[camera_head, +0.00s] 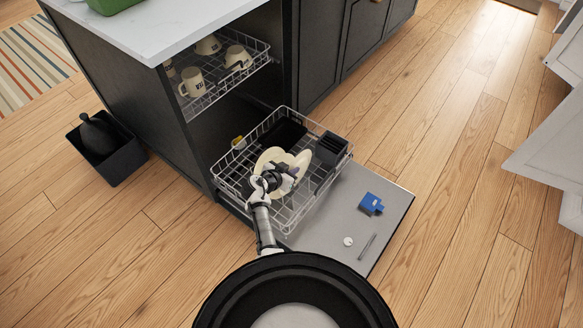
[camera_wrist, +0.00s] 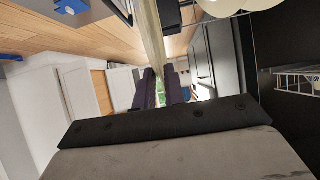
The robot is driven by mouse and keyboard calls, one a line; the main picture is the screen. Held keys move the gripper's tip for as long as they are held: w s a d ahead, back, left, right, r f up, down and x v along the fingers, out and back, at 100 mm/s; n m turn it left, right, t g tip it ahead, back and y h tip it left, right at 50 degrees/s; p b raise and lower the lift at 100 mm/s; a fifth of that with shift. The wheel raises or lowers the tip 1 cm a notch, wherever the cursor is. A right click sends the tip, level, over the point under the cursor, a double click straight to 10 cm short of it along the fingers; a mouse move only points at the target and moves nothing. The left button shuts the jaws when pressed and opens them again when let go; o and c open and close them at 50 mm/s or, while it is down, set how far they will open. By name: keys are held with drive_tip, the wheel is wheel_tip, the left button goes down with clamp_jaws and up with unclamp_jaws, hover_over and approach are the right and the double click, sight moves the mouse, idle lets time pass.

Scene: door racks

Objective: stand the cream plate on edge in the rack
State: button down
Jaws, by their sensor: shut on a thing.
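My gripper (camera_head: 283,180) is over the pulled-out lower rack (camera_head: 222,185) and is shut on a cream plate. In the wrist view, the fingers of my gripper (camera_wrist: 161,88) close on the held cream plate (camera_wrist: 149,35), which shows nearly edge-on as a narrow upright strip. In the head view, several cream plate shapes (camera_head: 268,158) overlap around the gripper, and I cannot tell for sure which is the held one. My gripper hides part of them. Whether the held plate touches the rack is not clear.
Other pale plates (camera_wrist: 228,7) show at the top of the wrist view. The upper rack (camera_head: 205,100) holds several mugs. A black cutlery basket (camera_head: 330,147) stands at the lower rack's right. The open door (camera_head: 335,215) carries a blue object (camera_head: 371,204), a white disc and a thin bar.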

drive_tip(key=shift+f+b, duration=4.1)
drive_tip(key=shift+b, duration=0.15)
drive_tip(key=c, duration=1.4)
unclamp_jaws()
wheel_tip(320, 180, up, 12)
drive_tip(key=p, duration=0.8)
